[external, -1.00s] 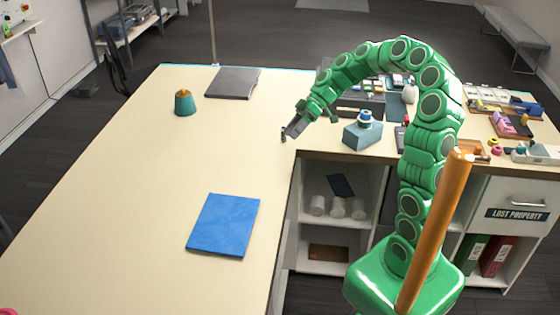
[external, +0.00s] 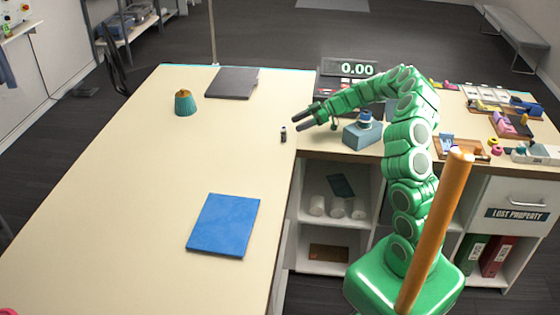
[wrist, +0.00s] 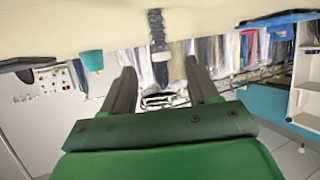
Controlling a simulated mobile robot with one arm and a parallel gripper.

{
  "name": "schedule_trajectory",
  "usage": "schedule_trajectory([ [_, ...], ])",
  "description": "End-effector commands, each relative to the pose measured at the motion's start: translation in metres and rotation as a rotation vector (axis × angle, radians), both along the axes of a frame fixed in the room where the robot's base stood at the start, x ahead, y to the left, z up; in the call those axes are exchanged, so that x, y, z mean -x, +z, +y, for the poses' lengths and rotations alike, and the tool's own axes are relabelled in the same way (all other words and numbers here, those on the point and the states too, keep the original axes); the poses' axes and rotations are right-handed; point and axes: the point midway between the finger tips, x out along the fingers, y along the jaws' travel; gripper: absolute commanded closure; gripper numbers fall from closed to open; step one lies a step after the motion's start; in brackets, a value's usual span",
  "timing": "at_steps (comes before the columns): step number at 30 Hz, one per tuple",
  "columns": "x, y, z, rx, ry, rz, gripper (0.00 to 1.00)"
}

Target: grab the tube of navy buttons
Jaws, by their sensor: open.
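A small dark tube (external: 283,134) with a pale end stands on the cream counter (external: 150,190), near its inner corner. Its contents are too small to make out. In the wrist view the tube (wrist: 157,32) appears at the top centre, beyond and between my fingers. My gripper (external: 296,123) is open and empty, just right of the tube and apart from it.
A blue-grey box (external: 362,136) with a blue-topped item stands right of my gripper. A register display (external: 350,69) is behind.

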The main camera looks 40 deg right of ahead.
Motion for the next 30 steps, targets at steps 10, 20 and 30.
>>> schedule_trajectory([
  [10, -0.009, -0.01, 0.023, -0.002, 0.002, 0.002, 0.4],
  [20, -0.023, -0.026, 0.056, -0.002, 0.004, 0.007, 0.4],
  [30, -0.027, -0.029, 0.064, -0.002, 0.002, 0.004, 0.42],
])
